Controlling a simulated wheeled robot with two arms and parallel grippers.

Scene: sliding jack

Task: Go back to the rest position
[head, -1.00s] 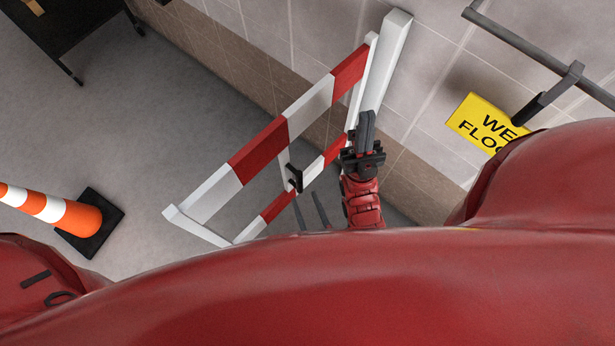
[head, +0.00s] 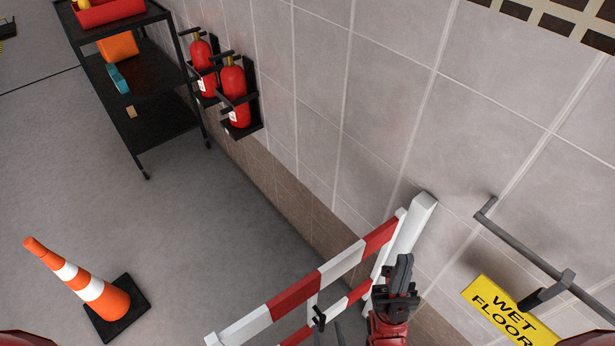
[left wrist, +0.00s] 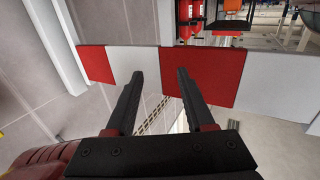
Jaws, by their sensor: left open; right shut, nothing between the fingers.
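My right gripper (head: 404,262) is in the lower middle of the head view, its fingers together and empty, in front of the white post of a red-and-white barrier (head: 342,262). My left gripper (head: 331,338) is mostly cut off at the bottom edge, left of the right one; only a dark finger shows clearly. In the left wrist view the left gripper (left wrist: 160,74) is open, its two black fingers apart with nothing between them. The barrier board (left wrist: 135,60) crosses that view beyond the fingertips. Contact with it cannot be judged.
An orange-and-white cone (head: 85,283) stands on the floor at left. A black cart (head: 140,85) and fire extinguishers (head: 235,92) are along the tiled wall. A yellow wet-floor sign (head: 505,312) and a grey rail (head: 530,245) are at right. The grey floor between cone and barrier is clear.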

